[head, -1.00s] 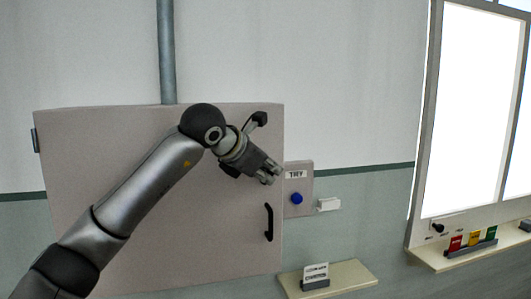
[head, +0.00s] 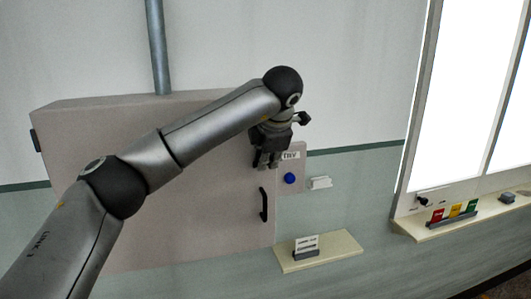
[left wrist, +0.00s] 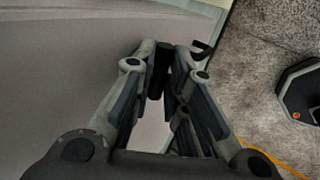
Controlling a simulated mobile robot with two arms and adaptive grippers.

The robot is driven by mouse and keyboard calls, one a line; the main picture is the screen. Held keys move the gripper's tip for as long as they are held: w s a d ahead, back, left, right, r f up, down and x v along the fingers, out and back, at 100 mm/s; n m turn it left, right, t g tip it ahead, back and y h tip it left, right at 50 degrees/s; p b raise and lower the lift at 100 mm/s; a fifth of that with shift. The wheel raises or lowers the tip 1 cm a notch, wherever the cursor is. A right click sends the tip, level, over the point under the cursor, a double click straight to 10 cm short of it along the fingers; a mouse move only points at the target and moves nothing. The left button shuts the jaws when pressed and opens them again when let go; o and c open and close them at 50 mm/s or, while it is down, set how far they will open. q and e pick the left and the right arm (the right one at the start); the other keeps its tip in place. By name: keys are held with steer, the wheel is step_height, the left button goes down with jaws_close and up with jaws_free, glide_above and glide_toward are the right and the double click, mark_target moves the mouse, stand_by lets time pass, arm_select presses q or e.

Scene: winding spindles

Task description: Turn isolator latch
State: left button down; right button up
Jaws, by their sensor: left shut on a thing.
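My left gripper (head: 266,162) points down in front of the upper right part of the big grey cabinet (head: 150,225). In the left wrist view its fingertips (left wrist: 162,75) are closed around a short black piece (left wrist: 162,60), which appears to be the isolator latch. In the head view the gripper hides this piece. The black bar handle (head: 264,204) of the cabinet stands below the gripper, apart from it; a black loop, likely the same handle, shows in the left wrist view (left wrist: 205,48). My right gripper is not in view.
Right of the gripper is a grey panel with a "TRY" label (head: 291,156) and a blue button (head: 290,179). A shelf (head: 335,250) with a small sign is below. A bright window board (head: 460,100) is at right.

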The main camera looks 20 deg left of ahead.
arm_select(q)
steer(key=shift+y, duration=0.4)
steer(key=c, duration=1.7)
jaws_free()
steer(key=shift+w, duration=0.1)
steer(key=shift+d, duration=0.1)
steer(key=v, duration=1.2)
steer(key=shift+w+r, duration=0.1)
steer(key=shift+w, duration=0.15)
